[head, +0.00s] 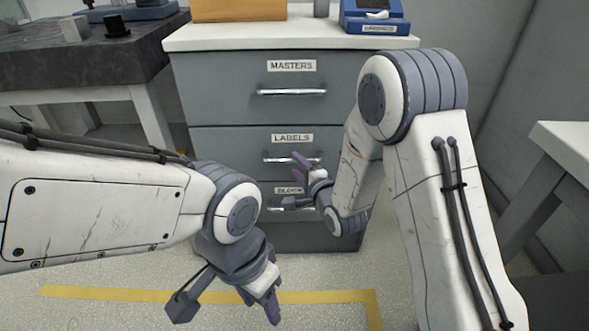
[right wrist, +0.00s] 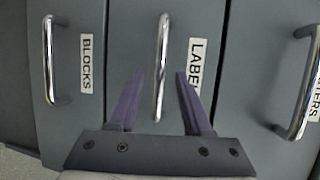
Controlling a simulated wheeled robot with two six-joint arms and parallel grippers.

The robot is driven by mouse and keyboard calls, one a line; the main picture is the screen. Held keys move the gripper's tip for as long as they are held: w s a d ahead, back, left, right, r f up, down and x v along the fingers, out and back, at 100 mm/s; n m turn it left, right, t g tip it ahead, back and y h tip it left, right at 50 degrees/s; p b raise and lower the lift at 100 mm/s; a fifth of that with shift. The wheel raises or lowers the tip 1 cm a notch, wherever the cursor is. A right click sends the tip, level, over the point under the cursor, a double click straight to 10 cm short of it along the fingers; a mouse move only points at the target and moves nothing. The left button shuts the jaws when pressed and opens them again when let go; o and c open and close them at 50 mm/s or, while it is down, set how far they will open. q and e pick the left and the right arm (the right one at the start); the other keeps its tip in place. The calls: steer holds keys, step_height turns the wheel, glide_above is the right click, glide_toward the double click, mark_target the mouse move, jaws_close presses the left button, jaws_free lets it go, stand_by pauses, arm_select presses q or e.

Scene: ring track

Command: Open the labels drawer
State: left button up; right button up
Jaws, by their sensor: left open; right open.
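The labels drawer (head: 225,150) is the middle one of a grey cabinet and looks closed, its front in line with its neighbours. Its silver bar handle (head: 274,160) is partly hidden by my right gripper (head: 304,166). In the right wrist view, the labels handle (right wrist: 161,45) runs upright between the two purple fingers of my open right gripper (right wrist: 160,76). No finger is seen closed on the bar. My left gripper (head: 258,300) is open and empty, low over the floor in front of the cabinet.
The masters drawer (head: 225,95) is above and the blocks drawer is below, its handle (right wrist: 48,60) at left in the right wrist view. A dark bench (head: 95,50) stands at left and a pale table (head: 565,140) at right. Yellow tape (head: 130,293) marks the floor.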

arm_select(q)
steer(key=shift+f, duration=0.35)
arm_select(e)
steer(key=shift+x, duration=1.3)
jaws_close()
